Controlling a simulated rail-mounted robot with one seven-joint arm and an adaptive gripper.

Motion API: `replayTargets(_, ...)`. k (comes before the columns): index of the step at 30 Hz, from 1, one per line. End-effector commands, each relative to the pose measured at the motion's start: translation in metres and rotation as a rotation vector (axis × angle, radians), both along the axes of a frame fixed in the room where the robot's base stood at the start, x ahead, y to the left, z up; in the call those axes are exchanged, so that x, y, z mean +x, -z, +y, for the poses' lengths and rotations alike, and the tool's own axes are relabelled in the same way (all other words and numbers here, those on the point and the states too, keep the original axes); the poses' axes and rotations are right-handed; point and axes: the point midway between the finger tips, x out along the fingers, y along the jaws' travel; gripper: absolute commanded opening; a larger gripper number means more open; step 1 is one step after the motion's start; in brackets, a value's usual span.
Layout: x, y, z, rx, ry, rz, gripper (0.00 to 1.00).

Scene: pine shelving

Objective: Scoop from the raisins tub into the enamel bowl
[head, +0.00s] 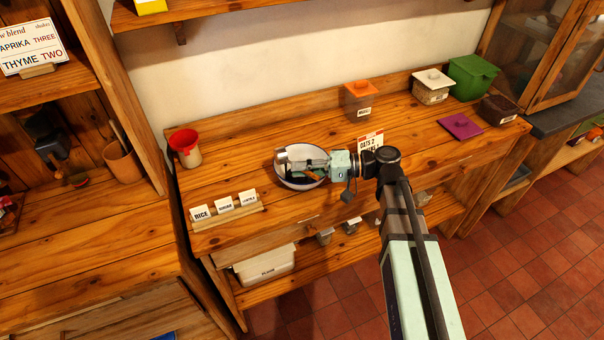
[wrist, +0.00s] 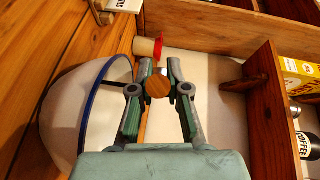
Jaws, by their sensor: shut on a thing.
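The enamel bowl (head: 285,180) is white with a dark rim and stands on the pine counter; its blue rim and white side show at the left of the wrist view (wrist: 62,112). My gripper (head: 322,163) is over the bowl. In the wrist view its fingers (wrist: 158,88) are shut on a round wooden handle end, seen end-on, which looks like the scoop's handle. A grey metal part (head: 282,157) shows beyond the fingers, over the bowl's left rim. The bowl's contents are mostly hidden. A dark brown open tub (head: 497,109), probably the raisins tub, stands at the counter's right end; its label is unreadable.
A purple lid (head: 461,126) lies near the dark tub. A card (head: 371,142) stands right of the bowl. A red-topped cup (head: 185,148) stands at left.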

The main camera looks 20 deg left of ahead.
Motion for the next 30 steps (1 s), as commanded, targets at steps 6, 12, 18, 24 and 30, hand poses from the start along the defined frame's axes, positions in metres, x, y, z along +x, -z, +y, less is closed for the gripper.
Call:
replayTargets(6,0.0,-0.0002,0.0,0.0,0.0,0.0,0.0)
replayTargets(12,0.0007,0.004,-0.0008,0.035,0.0,0.03,0.0)
replayTargets(18,0.0018,0.0066,-0.0023,0.106,0.0,0.089,0.0)
replayTargets(24,0.0027,0.0075,-0.0035,0.168,0.0,0.141,0.0)
replayTargets(30,0.003,0.0057,-0.0041,0.188,0.0,0.157,0.0)
